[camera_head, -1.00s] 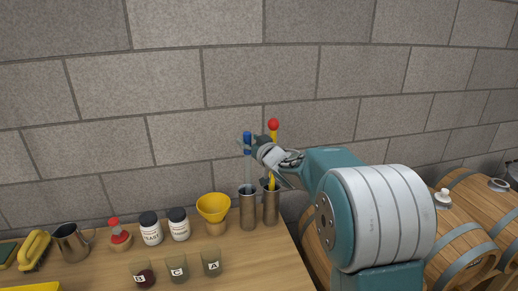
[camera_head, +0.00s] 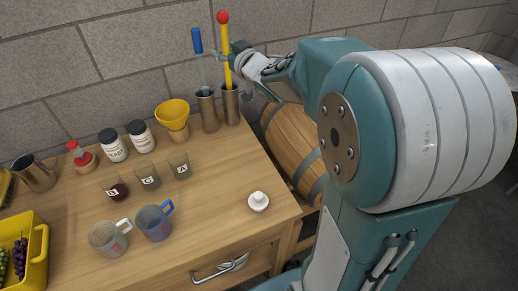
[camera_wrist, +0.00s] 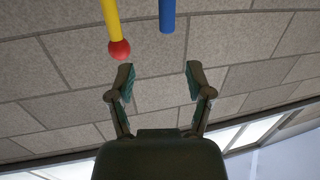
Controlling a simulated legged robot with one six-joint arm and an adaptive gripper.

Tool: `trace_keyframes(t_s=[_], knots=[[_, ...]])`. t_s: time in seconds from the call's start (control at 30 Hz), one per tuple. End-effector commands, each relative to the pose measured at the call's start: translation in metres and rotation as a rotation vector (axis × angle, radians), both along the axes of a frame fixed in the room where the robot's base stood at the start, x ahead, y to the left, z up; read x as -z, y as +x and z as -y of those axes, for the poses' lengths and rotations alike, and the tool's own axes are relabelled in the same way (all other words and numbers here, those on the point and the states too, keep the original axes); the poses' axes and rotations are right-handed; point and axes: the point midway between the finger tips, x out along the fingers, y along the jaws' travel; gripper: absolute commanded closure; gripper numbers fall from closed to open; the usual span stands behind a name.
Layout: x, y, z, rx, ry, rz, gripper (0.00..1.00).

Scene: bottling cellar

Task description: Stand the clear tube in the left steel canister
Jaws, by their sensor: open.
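The clear tube (camera_head: 203,72) with a blue top (camera_head: 197,41) stands in the left steel canister (camera_head: 208,113), leaning slightly. Its blue top also shows at the upper edge of the wrist view (camera_wrist: 167,15). A yellow rod (camera_head: 227,68) with a red ball stands in the right steel canister (camera_head: 231,108); the rod (camera_wrist: 113,20) and ball (camera_wrist: 119,49) show upside down in the wrist view. My gripper (camera_wrist: 157,77) is open, with nothing between its fingertips. In the head view it is beside the yellow rod, above the canisters; its fingertips are hard to make out there.
A yellow funnel (camera_head: 173,115) stands left of the canisters, close by. Two lidded jars (camera_head: 141,137), several small glasses and two measuring jugs (camera_head: 154,223) fill the table's left. A white knob-topped item (camera_head: 259,202) sits near the right edge. A barrel (camera_head: 292,148) stands beyond the table.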

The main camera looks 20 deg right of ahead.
Motion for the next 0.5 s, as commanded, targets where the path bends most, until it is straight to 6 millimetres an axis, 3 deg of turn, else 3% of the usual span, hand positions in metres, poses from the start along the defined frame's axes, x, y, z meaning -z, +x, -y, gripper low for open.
trace_keyframes(t_s=[0.23, 0.5], knots=[[-0.008, -0.048, 0.010, 0.201, -0.065, -0.155, 0.34], [0.007, -0.120, 0.011, 0.336, -0.093, -0.387, 0.34]])
